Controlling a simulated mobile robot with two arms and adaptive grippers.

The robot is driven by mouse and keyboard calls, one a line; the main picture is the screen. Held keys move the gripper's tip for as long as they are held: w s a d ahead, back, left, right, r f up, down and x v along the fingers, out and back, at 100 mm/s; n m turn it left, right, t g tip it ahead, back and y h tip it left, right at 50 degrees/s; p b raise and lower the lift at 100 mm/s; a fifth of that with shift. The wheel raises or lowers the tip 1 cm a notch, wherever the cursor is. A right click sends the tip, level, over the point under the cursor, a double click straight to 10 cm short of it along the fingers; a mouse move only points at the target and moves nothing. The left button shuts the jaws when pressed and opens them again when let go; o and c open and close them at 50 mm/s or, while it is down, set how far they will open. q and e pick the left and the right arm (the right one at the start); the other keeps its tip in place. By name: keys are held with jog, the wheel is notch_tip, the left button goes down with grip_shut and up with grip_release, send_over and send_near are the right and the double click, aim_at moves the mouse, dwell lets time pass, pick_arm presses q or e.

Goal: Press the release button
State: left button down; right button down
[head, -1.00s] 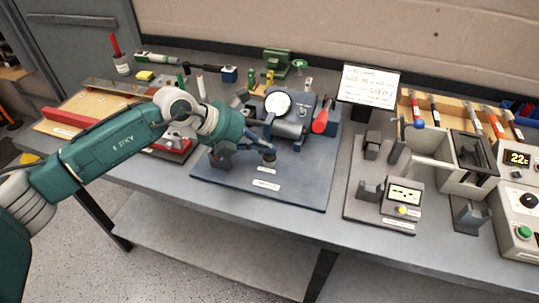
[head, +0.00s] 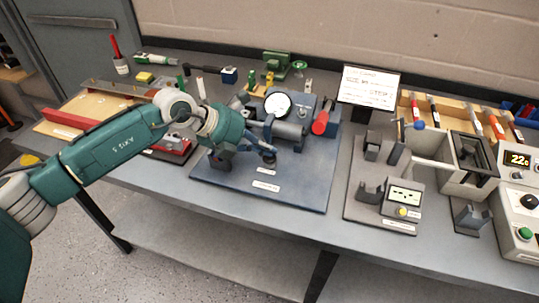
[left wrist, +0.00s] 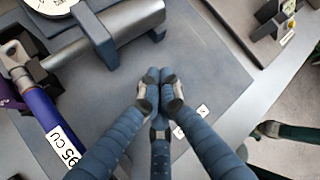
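My left gripper (head: 268,157) is low over the blue base plate (head: 230,181) of the dial-gauge fixture. In the left wrist view its blue-grey fingers (left wrist: 160,82) meet at their tips with nothing visible between them. Whether they touch the plate, I cannot tell. The gauge dial (head: 277,103) and its grey cylinder (head: 291,130) stand just behind. A red-ended handle (head: 320,123) is at the fixture's right. No button is readably labelled as release. A yellow button (head: 402,212) is on the small display unit and a green one (head: 524,233) on the control box.
A grey plate (head: 362,213) with dark cradles is to the right, beside a grey open-topped box (head: 452,176). A sign (head: 368,86) stands behind. A wooden board (head: 62,115) with a red bar is at the left. The table's front edge is clear.

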aim_at(266, 157)
pick_arm(q)
jog(key=shift+r, duration=0.55)
jog(key=shift+r+p, duration=1.6)
jog(key=shift+r, duration=0.95)
jog(key=shift+a+f, duration=0.1)
